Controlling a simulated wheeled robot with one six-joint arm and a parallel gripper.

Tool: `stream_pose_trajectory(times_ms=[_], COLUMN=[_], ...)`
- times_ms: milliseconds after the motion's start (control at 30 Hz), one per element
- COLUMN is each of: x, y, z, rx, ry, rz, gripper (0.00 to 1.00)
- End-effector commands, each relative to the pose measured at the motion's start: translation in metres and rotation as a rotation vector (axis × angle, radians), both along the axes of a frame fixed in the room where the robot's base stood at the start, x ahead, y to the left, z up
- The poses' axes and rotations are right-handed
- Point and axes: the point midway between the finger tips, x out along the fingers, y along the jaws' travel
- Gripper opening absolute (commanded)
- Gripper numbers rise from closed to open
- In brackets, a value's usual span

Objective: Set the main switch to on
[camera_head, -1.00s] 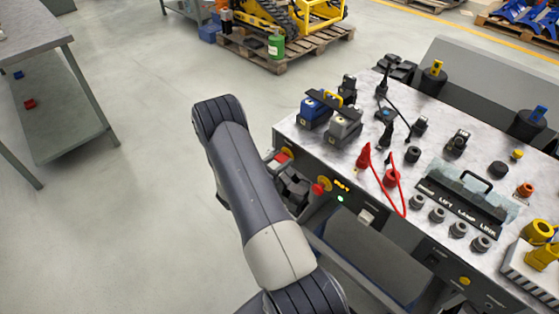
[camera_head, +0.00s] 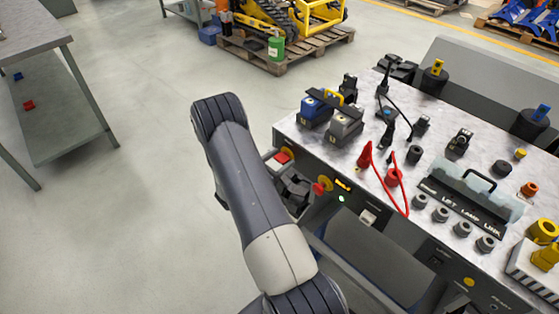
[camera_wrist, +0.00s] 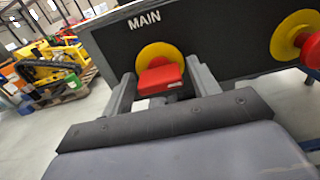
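The main switch (camera_wrist: 160,76) is a red block handle on a yellow disc, under the word MAIN on a dark panel. It also shows in the head view (camera_head: 284,156) at the left end of the bench front. In the wrist view my gripper (camera_wrist: 162,82) faces the panel with one finger on each side of the red handle. The fingers stand apart. Whether they touch the handle is not clear. In the head view my arm hides part of the gripper (camera_head: 291,182).
A second red knob (camera_wrist: 309,46) on a yellow disc sits right of the switch. The bench top (camera_head: 345,152) carries plugs, sockets and red leads. Floor to the left is free up to a grey table (camera_head: 65,150).

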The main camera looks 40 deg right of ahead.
Motion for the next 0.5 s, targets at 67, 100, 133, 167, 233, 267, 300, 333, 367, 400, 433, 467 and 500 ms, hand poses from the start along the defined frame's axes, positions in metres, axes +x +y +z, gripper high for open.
stream_pose_trajectory(times_ms=[67, 100, 133, 167, 233, 267, 300, 333, 367, 400, 433, 467, 500], x=[0.0, 0.0, 0.0, 0.0, 0.0, 0.0, 0.0, 0.0, 0.0, 0.0, 0.0, 0.0, 0.0], y=[0.0, 0.0, 0.0, 0.0, 0.0, 0.0, 0.001, 0.002, 0.004, 0.007, 0.01, 0.014, 0.02], z=[0.0, 0.0, 0.0, 0.0, 0.0, 0.0, 0.0, 0.0, 0.0, -0.001, -0.001, -0.001, -0.001], rx=[0.0, 0.0, 0.0, 0.0, 0.0, 0.0, 0.0, 0.0, 0.0, 0.0, 0.001, 0.001, 0.001], ry=[0.0, 0.0, 0.0, 0.0, 0.0, 0.0, 0.0, 0.0, 0.0, 0.0, 0.0, 0.0, 0.0], rz=[0.0, 0.0, 0.0, 0.0, 0.0, 0.0, 0.0, 0.001, 0.002, 0.002, 0.002, 0.003, 0.005], gripper=[0.64, 0.64, 0.64, 0.64, 0.64, 0.64, 0.64, 0.64, 0.64, 0.64, 0.64, 0.64, 0.64])
